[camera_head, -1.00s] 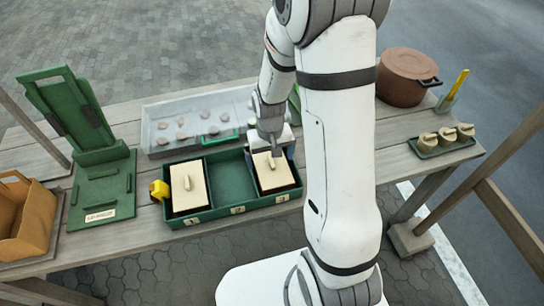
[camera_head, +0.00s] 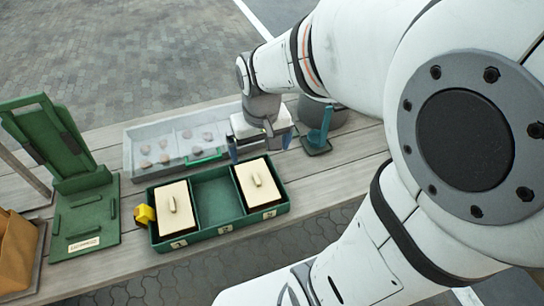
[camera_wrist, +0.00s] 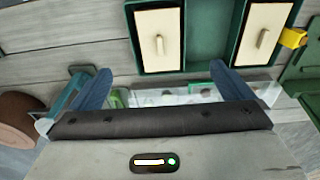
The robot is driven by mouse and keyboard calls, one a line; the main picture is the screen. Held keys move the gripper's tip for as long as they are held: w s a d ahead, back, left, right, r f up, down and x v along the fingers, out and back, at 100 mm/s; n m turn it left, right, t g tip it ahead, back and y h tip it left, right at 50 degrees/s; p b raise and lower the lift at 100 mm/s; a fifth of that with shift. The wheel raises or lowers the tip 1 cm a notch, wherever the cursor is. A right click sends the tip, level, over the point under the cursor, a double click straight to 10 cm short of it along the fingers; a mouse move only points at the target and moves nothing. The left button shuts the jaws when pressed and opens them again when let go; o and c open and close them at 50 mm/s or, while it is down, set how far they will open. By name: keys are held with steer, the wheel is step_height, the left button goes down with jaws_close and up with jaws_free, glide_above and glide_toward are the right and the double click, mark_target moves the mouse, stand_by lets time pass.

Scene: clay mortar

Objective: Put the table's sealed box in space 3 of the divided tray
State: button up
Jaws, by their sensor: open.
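The green divided tray (camera_head: 226,229) lies on the table with three numbered spaces. A cream-lidded box (camera_head: 257,186) with a small raised handle sits in the right space, marked 3. It also shows in the wrist view (camera_wrist: 268,32). A similar cream-lidded box (camera_head: 176,210) sits in the left space. The middle space (camera_head: 215,197) is empty. My gripper (camera_head: 262,143) is open and empty, behind the tray's right part and apart from the boxes. In the wrist view its two blue fingers (camera_wrist: 162,88) are spread with nothing between them.
A grey tray with stones (camera_head: 160,148) lies behind the green one. A yellow part (camera_head: 144,214) adjoins the green tray's left end. A green stand (camera_head: 88,215) is at left. A teal bracket (camera_head: 317,142) stands close right of my gripper. A brown pot (camera_wrist: 18,122) shows in the wrist view.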

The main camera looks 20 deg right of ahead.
steer(key=s+r+t, duration=0.1)
steer(key=s+r, duration=0.2)
steer(key=s, duration=0.4)
steer(key=shift+s+d+r, duration=0.2)
steer(key=shift+s+d, duration=0.15)
